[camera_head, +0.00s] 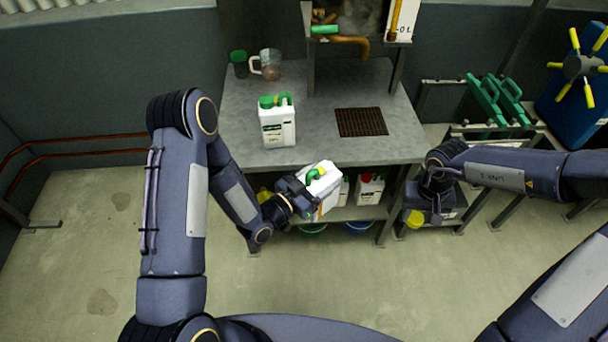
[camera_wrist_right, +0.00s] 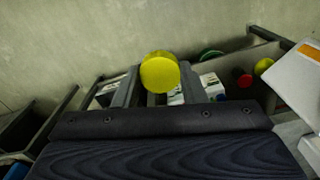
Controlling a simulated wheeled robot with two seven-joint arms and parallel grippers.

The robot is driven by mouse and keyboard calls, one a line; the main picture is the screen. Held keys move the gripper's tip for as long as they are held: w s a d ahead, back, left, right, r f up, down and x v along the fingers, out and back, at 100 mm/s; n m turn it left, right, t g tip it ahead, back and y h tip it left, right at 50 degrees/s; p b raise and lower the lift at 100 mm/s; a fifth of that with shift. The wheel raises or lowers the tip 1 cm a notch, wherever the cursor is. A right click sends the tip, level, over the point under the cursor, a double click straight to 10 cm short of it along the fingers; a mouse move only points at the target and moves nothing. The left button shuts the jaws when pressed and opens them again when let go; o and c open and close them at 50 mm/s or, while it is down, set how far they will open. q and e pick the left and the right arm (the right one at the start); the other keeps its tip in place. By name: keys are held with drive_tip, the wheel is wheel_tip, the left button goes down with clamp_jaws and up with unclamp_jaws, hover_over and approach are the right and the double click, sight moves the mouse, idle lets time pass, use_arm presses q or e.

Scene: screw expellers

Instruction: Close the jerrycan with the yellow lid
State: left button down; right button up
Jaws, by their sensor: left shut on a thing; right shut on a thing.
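A white jerrycan (camera_head: 327,201) with a green handle hangs tilted in front of the table. My left gripper (camera_head: 298,197) is shut on it from the left side. A small yellow-orange patch shows near its green top; I cannot tell whether it is the mouth. Part of the can, white with an orange label, shows at the right edge of the right wrist view (camera_wrist_right: 300,85). My right gripper (camera_head: 416,212) is shut on the yellow lid (camera_wrist_right: 160,72), which sits between its fingertips. The lid also shows in the head view (camera_head: 415,219), to the right of the jerrycan and apart from it.
A green-capped jerrycan (camera_head: 278,128), a glass jug (camera_head: 269,66), a green-lidded jar (camera_head: 239,62) and a dark grate (camera_head: 361,122) are on the table (camera_head: 315,150). A red-lidded can (camera_head: 370,190) stands on the lower shelf. Floor in front is clear.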

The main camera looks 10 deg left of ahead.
idle(0.3)
drive_tip(key=w+a+r+n, duration=0.2)
drive_tip(key=w+a+r, duration=0.45)
drive_tip(key=a, duration=0.35)
wheel_tip(320, 180, up, 7)
drive_tip(key=n, duration=0.2)
hover_over(329, 165)
drive_tip(key=shift+f, duration=2)
drive_tip(key=shift+f+m, duration=0.3)
drive_tip(key=shift+f, duration=0.55)
drive_tip(key=shift+f, duration=0.55)
